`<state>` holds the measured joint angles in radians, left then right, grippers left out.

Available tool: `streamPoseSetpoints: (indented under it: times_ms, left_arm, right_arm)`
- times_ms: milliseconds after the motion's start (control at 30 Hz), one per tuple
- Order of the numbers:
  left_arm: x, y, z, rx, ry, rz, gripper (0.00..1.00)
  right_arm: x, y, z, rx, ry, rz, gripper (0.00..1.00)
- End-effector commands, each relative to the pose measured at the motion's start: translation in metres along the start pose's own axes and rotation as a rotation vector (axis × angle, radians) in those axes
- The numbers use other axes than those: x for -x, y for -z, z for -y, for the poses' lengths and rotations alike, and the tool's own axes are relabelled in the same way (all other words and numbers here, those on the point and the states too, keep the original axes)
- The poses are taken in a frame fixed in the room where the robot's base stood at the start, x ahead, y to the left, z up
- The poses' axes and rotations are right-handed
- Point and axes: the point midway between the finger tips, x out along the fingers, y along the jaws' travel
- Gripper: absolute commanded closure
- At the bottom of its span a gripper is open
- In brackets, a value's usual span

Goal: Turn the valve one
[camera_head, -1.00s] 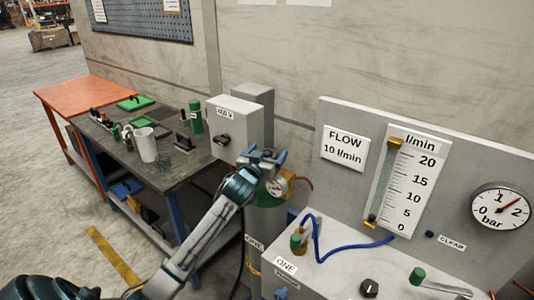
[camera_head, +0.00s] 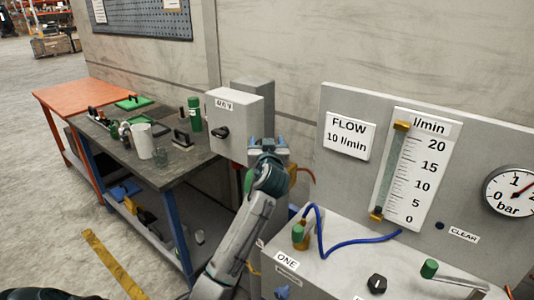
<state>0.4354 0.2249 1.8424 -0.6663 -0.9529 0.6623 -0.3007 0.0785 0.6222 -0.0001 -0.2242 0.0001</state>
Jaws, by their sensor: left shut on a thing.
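My left gripper (camera_head: 267,148) is at the top of the gas fitting between the grey box and the flow panel. It is shut on a part hidden behind the gripper and wrist, which looks like the valve there. A bit of red and green (camera_head: 248,181) shows left of the wrist and a brass-coloured part (camera_head: 293,172) to its right. The ONE label (camera_head: 287,260) is on the pale console, below a green-topped brass fitting (camera_head: 299,233) with a blue hose (camera_head: 350,245). My right gripper is not in view.
The flow scale (camera_head: 412,170) and bar gauge (camera_head: 510,190) are on the upright panel. A FLOW 10 l/min sign (camera_head: 350,136) hangs beside them. The grey box (camera_head: 233,125) with a black knob stands close left of the gripper. A cluttered workbench (camera_head: 185,168) is further left.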

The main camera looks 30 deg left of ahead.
Motion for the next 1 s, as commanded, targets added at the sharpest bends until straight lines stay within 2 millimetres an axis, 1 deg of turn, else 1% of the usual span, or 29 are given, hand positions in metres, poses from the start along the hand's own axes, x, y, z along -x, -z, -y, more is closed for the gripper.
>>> streamPoseSetpoints:
  times_ms: [33,67,433,467,500,533,567,833,933,1000]
  left_arm:
    - [0.0,-0.003,-0.001,0.003,0.016,0.0,0.59]
    - [0.0,-0.002,-0.001,0.002,0.025,0.001,0.59]
    - [0.0,0.0,0.0,0.001,0.039,0.003,0.59]
    - [0.0,0.0,0.0,0.001,0.039,0.003,0.3]
    - [0.0,0.0,0.0,0.001,0.039,0.003,0.22]
    - [0.0,0.0,0.0,0.001,0.039,0.002,0.17]
    - [0.0,0.0,0.0,0.001,0.039,0.002,0.14]
    - [0.001,0.0,0.0,0.001,0.038,0.002,0.14]
    - [0.008,-0.001,-0.001,0.001,0.037,0.001,0.14]
    - [0.017,-0.002,-0.001,0.003,0.037,0.001,0.14]
  right_arm:
    - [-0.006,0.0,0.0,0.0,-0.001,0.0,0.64]
    - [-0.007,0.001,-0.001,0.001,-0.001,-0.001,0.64]
    - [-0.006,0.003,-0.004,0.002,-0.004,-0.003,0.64]
    - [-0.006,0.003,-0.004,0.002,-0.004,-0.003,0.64]
    - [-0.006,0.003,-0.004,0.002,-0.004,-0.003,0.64]
    - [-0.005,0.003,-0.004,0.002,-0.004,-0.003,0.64]
    - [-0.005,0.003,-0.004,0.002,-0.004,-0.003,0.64]
    - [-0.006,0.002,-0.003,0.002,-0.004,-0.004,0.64]
    - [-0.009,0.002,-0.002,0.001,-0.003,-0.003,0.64]
    - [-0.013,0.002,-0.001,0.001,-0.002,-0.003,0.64]
